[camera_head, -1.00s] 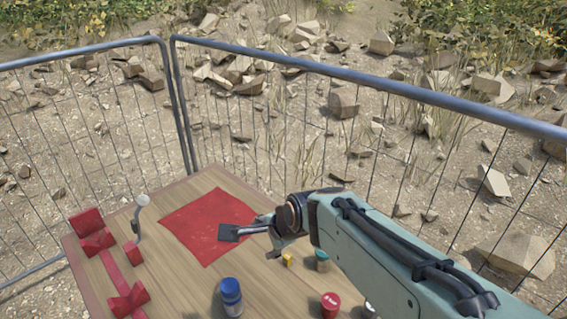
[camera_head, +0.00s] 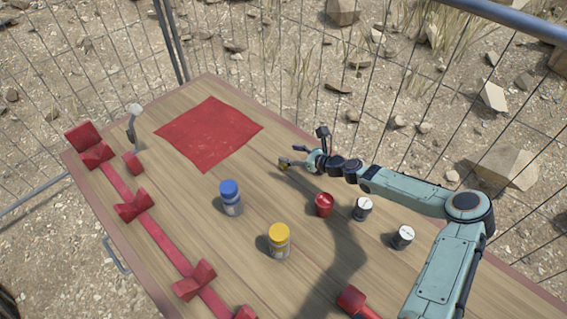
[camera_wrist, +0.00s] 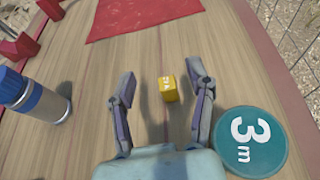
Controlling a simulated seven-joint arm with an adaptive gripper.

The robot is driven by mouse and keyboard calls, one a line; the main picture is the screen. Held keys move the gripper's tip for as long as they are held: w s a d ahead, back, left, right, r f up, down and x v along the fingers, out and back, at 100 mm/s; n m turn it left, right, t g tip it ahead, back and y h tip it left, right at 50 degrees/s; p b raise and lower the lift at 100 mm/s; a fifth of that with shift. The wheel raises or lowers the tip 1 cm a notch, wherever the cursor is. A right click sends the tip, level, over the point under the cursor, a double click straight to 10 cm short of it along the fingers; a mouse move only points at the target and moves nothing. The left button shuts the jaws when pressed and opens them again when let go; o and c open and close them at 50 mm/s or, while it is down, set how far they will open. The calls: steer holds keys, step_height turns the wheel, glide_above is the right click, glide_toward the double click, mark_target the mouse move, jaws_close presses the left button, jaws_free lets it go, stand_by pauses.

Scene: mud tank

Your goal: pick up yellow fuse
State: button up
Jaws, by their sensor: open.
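A short cylinder with a yellow cap and metallic body (camera_head: 279,241) stands upright on the table; it looks like the yellow fuse and is not seen in the wrist view. My gripper (camera_head: 292,156) is beyond it, low near the table's far right side, open and empty. In the wrist view its two fingers (camera_wrist: 161,78) are spread, with a small yellow cube (camera_wrist: 170,88) showing between them. The cube bears dark marks; whether a finger touches it I cannot tell.
A blue-capped cylinder (camera_head: 231,197) stands left of the yellow one. A red can (camera_head: 324,204) and two white-topped cans (camera_head: 362,208) stand to its right. A teal "3 m" disc (camera_wrist: 249,141) lies by the right finger. A red mat (camera_head: 209,134) and mesh fence (camera_head: 290,70) are beyond.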

step_height(320, 180, down, 4)
steer(key=shift+f, duration=0.1)
steer(key=shift+x, duration=1.1)
steer(key=shift+w+a+f, duration=0.2)
steer(key=shift+a+f, duration=0.1)
steer(key=shift+c, duration=0.3)
steer(key=c, duration=0.9)
